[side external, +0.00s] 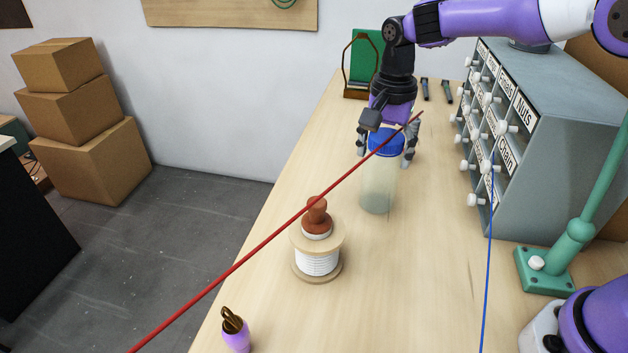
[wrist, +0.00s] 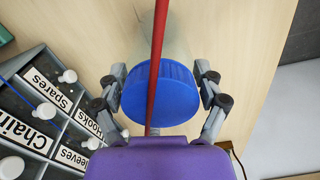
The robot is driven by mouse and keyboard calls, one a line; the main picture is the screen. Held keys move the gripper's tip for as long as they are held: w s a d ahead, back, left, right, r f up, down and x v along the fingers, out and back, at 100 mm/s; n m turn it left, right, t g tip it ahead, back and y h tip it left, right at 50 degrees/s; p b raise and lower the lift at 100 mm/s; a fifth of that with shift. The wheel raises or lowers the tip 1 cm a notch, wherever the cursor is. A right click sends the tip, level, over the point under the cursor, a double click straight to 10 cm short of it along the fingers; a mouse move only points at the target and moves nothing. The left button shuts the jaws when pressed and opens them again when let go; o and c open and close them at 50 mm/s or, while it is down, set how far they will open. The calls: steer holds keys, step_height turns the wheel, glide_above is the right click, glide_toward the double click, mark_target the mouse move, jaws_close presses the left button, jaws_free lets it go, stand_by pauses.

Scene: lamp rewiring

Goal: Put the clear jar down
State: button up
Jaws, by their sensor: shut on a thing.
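The clear jar (side external: 377,188) with a blue lid (side external: 386,141) is upright at the bench's middle in the side external view. My gripper (side external: 387,150) is shut on it from above, with a finger on each side near the lid. In the wrist view the blue lid (wrist: 160,95) lies between the fingers of my gripper (wrist: 162,90), and part of the clear body (wrist: 180,45) shows beyond it. The jar's base looks at or very near the bench top; I cannot tell whether it touches.
A red rod or wire (side external: 250,250) crosses in front of the jar in the side external view. A wire spool (side external: 317,262) stands nearer on the bench (side external: 420,270). A grey labelled drawer cabinet (side external: 560,130) stands to the right, with a green lamp stand (side external: 548,268) nearer.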

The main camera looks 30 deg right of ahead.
steer(key=o, duration=1.3)
steer(key=shift+f, duration=0.1)
step_height(320, 180, up, 11)
steer(key=shift+r, duration=0.1)
steer(key=shift+s+r, duration=0.15)
steer(key=shift+r, duration=0.5)
steer(key=s+d+f+n+t, duration=0.1)
steer(key=s+f+n+t, duration=0.1)
steer(key=s+n, duration=0.4)
steer(key=s+d+f+n+t, duration=0.1)
steer(key=s+n, duration=0.4)
steer(key=s, duration=0.6)
steer(key=f+t, duration=0.1)
steer(key=t, duration=0.1)
steer(key=shift+s+d+f+n+t, duration=0.3)
steer(key=shift+s+d+f+n, duration=0.05)
steer(key=shift+d+f+n, duration=0.05)
